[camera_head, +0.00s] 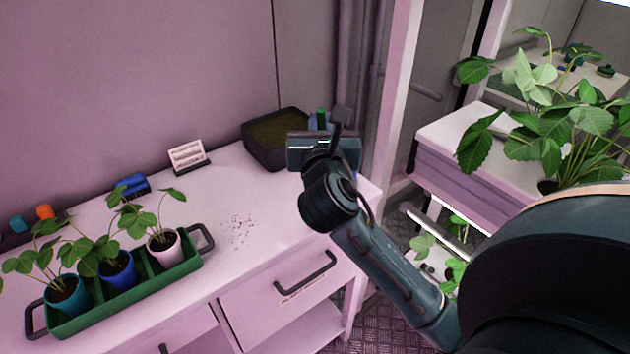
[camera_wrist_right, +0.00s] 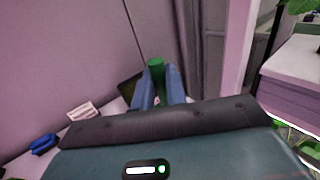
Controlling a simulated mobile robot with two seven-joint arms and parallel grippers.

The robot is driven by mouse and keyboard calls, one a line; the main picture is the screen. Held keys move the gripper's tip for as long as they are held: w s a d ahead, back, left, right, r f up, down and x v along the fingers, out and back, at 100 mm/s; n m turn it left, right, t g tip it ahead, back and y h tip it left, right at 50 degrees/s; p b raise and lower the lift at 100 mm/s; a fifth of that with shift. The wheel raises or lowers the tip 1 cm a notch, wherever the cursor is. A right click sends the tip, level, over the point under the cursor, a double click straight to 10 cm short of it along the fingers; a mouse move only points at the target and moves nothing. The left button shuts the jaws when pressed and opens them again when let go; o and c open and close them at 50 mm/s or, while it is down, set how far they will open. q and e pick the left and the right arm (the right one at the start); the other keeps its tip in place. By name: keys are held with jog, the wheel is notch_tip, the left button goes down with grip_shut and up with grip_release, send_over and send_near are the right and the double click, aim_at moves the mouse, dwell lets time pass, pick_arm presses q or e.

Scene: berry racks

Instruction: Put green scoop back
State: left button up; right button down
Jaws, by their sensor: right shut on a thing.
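My right gripper (camera_head: 319,122) is shut on the green scoop (camera_head: 321,112) at the back right of the pink bench. Only a short green part of the scoop shows, upright between the blue fingers; the rest is hidden by my gripper. The right wrist view also shows the green scoop (camera_wrist_right: 156,63) between the fingers of my right gripper (camera_wrist_right: 160,84). A dark bin of soil (camera_head: 262,162) stands just left of the gripper in the head view. I cannot tell whether the scoop touches the bin. My left gripper is not in view.
A green tray (camera_head: 128,298) with several potted seedlings stands at the front left. A small sign (camera_head: 187,154) and a blue object (camera_head: 131,185) are along the wall. Dark crumbs (camera_head: 240,230) lie on the open bench middle. A post (camera_head: 395,110) stands right of my gripper.

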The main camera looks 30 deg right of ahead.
pick_arm(q)
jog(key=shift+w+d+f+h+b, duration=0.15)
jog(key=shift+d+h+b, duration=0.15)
jog(key=shift+b, duration=0.55)
pick_arm(e)
notch_tip(320, 180, down, 8)
jog(key=shift+s+f, duration=0.15)
jog(key=shift+f, duration=0.1)
jog(key=c, duration=1.9)
grip_release()
jog(key=shift+f, duration=0.1)
jog(key=o, duration=0.5)
jog(key=shift+c, duration=0.2)
